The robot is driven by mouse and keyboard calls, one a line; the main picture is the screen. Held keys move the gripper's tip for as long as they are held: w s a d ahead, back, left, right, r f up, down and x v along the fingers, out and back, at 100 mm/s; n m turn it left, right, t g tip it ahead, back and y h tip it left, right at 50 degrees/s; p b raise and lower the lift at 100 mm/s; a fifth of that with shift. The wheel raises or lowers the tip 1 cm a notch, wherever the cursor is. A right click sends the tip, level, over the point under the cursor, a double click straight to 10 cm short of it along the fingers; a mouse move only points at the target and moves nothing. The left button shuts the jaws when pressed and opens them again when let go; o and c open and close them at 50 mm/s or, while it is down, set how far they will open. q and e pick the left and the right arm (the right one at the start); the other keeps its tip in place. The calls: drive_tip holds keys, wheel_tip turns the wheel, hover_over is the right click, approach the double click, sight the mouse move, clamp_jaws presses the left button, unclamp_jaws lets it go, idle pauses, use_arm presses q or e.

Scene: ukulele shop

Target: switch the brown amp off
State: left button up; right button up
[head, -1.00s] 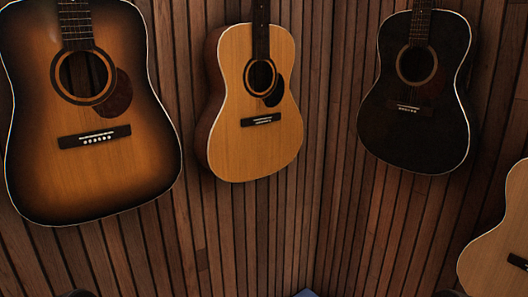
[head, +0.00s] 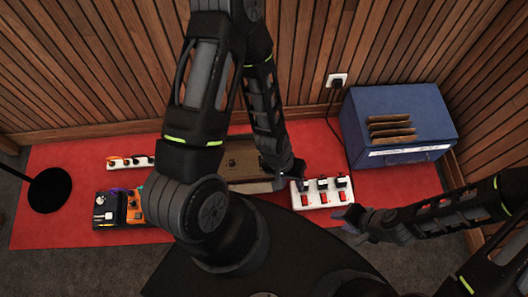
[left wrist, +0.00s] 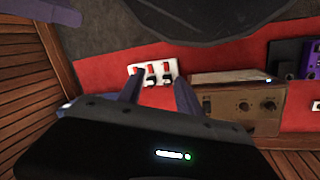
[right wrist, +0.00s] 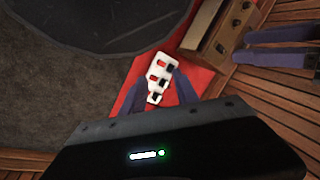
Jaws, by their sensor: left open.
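The brown amp (head: 243,160) sits on a red mat, partly hidden behind my left arm in the head view. In the left wrist view its brown panel (left wrist: 235,104) shows knobs and a pale fitting; its corner also shows in the right wrist view (right wrist: 214,30). A white power strip (head: 313,193) with red switches and black plugs lies right of the amp. My left gripper (head: 285,178) is open between the amp and the strip; its fingers (left wrist: 157,92) frame the strip. My right gripper (head: 352,221) is open and empty, just right and front of the strip.
A blue box (head: 385,112) with brown slats stands back right, near a wall socket (head: 337,80). Pedals (head: 110,208) and another white strip (head: 131,162) lie to the left. A black round base (head: 49,190) is at far left. A slatted wall (head: 75,65) closes the back.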

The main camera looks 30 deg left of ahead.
use_arm(q)
drive_tip(key=w+a+f+n+y+b, duration=0.1)
drive_tip(key=w+a+f+b, duration=0.35)
drive_tip(key=f+b, duration=0.25)
drive_tip(key=w+a+f+n+y+b, duration=0.1)
drive_tip(key=w+a+f+b, duration=0.3)
drive_tip(key=a+f+b, duration=0.25)
drive_tip(key=n+y+b, duration=0.1)
drive_tip(key=n+b, duration=0.2)
drive_tip(key=b, duration=0.6)
hover_over(262, 157)
drive_tip(key=f, duration=0.3)
drive_tip(key=shift+s+d+g, duration=0.15)
drive_tip(key=shift+d+g, duration=0.15)
drive_tip(key=shift+d, duration=0.1)
drive_tip(key=shift+a+b, duration=0.3)
drive_tip(key=shift+a+r, duration=0.1)
drive_tip(key=shift+r, duration=0.1)
use_arm(e)
wheel_tip(262, 157, down, 26)
drive_tip(key=w+d, duration=0.1)
drive_tip(key=shift+w+d+r+t, duration=0.15)
drive_tip(key=shift+w+d+t, duration=0.15)
drive_tip(key=shift+w, duration=0.1)
use_arm(q)
drive_tip(key=shift+f, duration=0.1)
